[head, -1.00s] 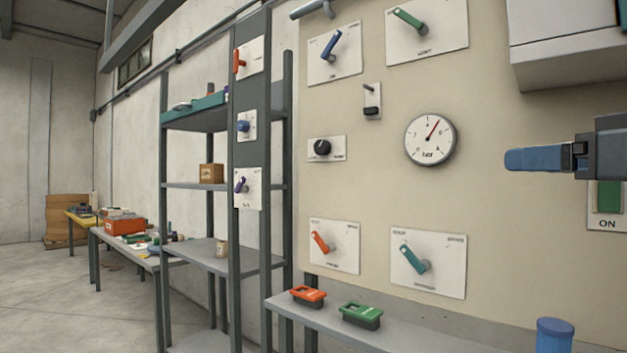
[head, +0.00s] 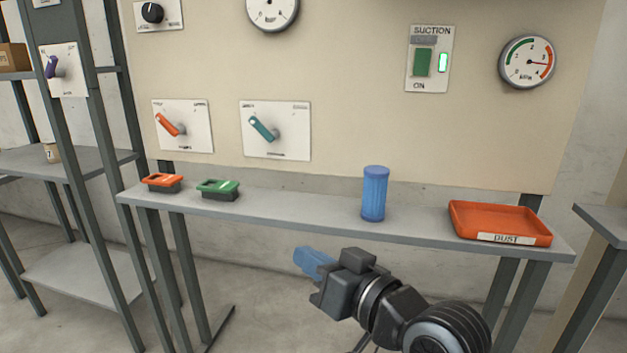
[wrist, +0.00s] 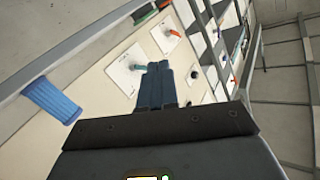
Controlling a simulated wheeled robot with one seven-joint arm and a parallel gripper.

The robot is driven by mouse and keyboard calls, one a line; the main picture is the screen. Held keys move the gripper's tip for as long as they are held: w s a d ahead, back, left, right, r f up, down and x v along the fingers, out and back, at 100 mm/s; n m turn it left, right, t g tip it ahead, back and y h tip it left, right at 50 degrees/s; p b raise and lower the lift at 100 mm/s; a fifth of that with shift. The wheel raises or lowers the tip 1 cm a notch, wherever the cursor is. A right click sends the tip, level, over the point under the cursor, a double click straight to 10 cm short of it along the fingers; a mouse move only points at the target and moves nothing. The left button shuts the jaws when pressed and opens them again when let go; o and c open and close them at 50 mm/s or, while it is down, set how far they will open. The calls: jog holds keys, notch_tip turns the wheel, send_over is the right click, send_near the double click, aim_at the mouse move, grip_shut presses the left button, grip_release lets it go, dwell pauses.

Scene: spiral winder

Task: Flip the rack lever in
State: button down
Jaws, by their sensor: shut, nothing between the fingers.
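My gripper (head: 303,262) is shut and empty, with blue fingers, in front of and below the shelf in the head view. It also shows in the wrist view (wrist: 158,72). On the panel are an orange lever (head: 167,124) and a teal lever (head: 262,130), each on a white plate, both apart from my gripper. A purple lever (head: 50,68) is on a plate on the rack post at the far left. The plate labels are too small to read, so I cannot tell which one is named rack. In the wrist view the teal lever (wrist: 140,67) is beyond the fingertips.
A shelf (head: 300,222) runs below the panel. It holds an orange item (head: 162,182), a green item (head: 218,189), a blue cylinder (head: 374,192) and an orange dust tray (head: 500,220). A suction switch (head: 424,62) and gauge (head: 527,62) are above. Shelving stands left.

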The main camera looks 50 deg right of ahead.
jog(key=s+a+f+n+g, duration=0.1)
jog(key=s+a+f, duration=0.3)
jog(key=s+f, duration=0.15)
jog(key=s+a+f+n, duration=0.1)
jog(key=s+a+f, duration=0.3)
jog(key=s, duration=0.3)
jog(key=s+a+f+n+g+y, duration=0.1)
jog(key=s+a+n+y, duration=0.2)
jog(key=s, duration=1.1)
jog(key=shift+s+a+f+n, duration=0.15)
jog(key=shift+s+a+n, duration=0.2)
jog(key=shift+a+n, duration=0.15)
jog(key=shift+w, duration=0.1)
